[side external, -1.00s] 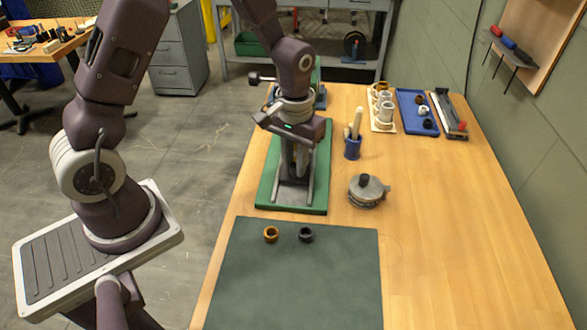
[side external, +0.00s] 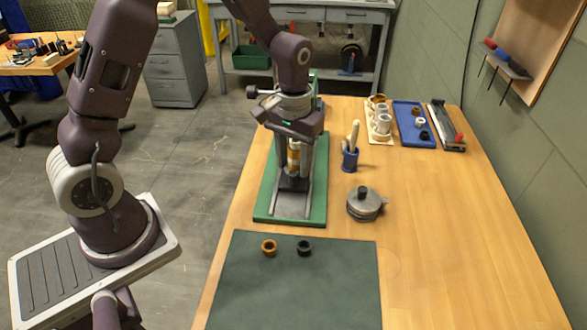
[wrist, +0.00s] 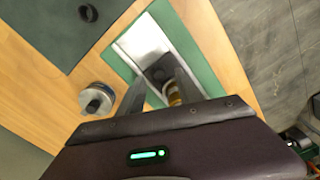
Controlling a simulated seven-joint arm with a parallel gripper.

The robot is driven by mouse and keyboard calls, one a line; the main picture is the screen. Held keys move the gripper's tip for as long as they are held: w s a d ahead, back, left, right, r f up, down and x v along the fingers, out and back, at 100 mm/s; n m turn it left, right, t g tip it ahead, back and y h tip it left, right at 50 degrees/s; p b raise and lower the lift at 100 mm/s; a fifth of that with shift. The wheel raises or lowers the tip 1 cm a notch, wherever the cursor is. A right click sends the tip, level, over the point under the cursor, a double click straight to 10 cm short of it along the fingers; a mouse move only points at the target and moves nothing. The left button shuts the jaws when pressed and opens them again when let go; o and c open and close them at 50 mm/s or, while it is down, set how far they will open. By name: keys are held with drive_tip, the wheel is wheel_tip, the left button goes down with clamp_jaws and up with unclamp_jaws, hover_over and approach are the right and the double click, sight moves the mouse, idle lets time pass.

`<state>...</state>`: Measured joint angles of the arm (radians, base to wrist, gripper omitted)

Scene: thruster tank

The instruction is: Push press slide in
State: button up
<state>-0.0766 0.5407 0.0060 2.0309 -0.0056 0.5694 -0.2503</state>
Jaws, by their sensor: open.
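The press (side external: 318,215) stands on a green base, with a pale metal bed and two rails (side external: 276,204) running toward the front. A dark slide block (side external: 292,182) sits on the bed, with an orange and white cylinder (side external: 293,158) standing above it. My gripper (side external: 294,165) is low over the press, its body hiding the press's upper part. In the wrist view, my gripper (wrist: 155,82) has its two fingers spread. The dark slide block (wrist: 158,72) shows between and beyond them, and the orange-banded cylinder (wrist: 173,93) is partly hidden by a finger. I cannot tell whether a finger touches the slide.
A dark mat (side external: 300,290) in front carries an orange ring (side external: 269,248) and a black ring (side external: 304,248). A round metal pot (side external: 365,205) and a blue holder (side external: 350,160) stand right of the press. Trays (side external: 415,125) lie farther back. The right tabletop is clear.

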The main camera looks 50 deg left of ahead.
wheel_tip(320, 180, up, 4)
drive_tip(key=shift+r, duration=0.15)
drive_tip(key=shift+c, duration=0.2)
